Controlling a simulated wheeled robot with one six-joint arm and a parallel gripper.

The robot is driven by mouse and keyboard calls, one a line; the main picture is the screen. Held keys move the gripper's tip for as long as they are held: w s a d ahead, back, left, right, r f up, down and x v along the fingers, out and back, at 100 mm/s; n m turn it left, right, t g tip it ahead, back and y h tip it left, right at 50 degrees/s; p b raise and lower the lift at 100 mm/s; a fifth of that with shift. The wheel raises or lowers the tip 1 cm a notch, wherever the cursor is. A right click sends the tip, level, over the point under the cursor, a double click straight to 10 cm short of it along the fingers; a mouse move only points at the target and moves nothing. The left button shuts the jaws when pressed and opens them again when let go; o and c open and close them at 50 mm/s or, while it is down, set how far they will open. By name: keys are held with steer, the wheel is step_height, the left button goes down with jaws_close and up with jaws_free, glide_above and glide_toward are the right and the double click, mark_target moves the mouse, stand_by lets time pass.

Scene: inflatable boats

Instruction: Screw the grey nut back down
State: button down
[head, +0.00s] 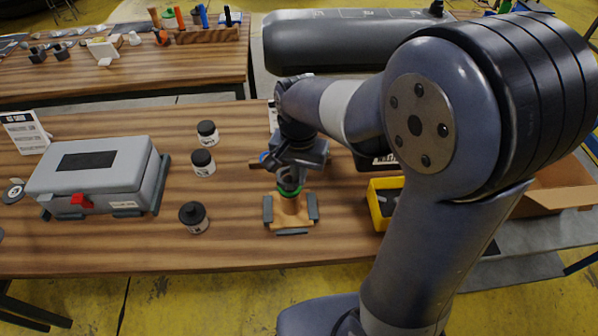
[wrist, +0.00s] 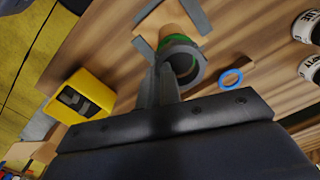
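The grey nut (wrist: 196,76) shows in the wrist view as a thick ring with its dark opening toward the camera. It lies over a green band (wrist: 165,42) on a wooden post. In the head view the green band (head: 290,192) and wooden post (head: 291,206) stand on a base with grey pieces around it. My gripper (wrist: 163,68) is at the nut's left side in the wrist view, its fingers close together and seeming to touch the rim. Whether they clasp it is unclear. In the head view my gripper (head: 290,178) is right above the post, and the arm hides most of the nut.
A blue ring (wrist: 231,79) lies beside the post on a dark wooden piece. A yellow bin (head: 380,212) stands to the right. Left are labelled jars (head: 203,163) and a grey case (head: 92,172). The table's front strip is mostly clear.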

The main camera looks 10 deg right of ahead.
stand_by(0.4)
steer(key=c, duration=1.5)
jaws_free()
steer(key=shift+c, duration=0.2)
steer(key=shift+r, duration=0.15)
step_height(320, 180, up, 9)
steer(key=p, duration=0.7)
steer(key=shift+p, duration=0.35)
steer(key=shift+o, duration=0.4)
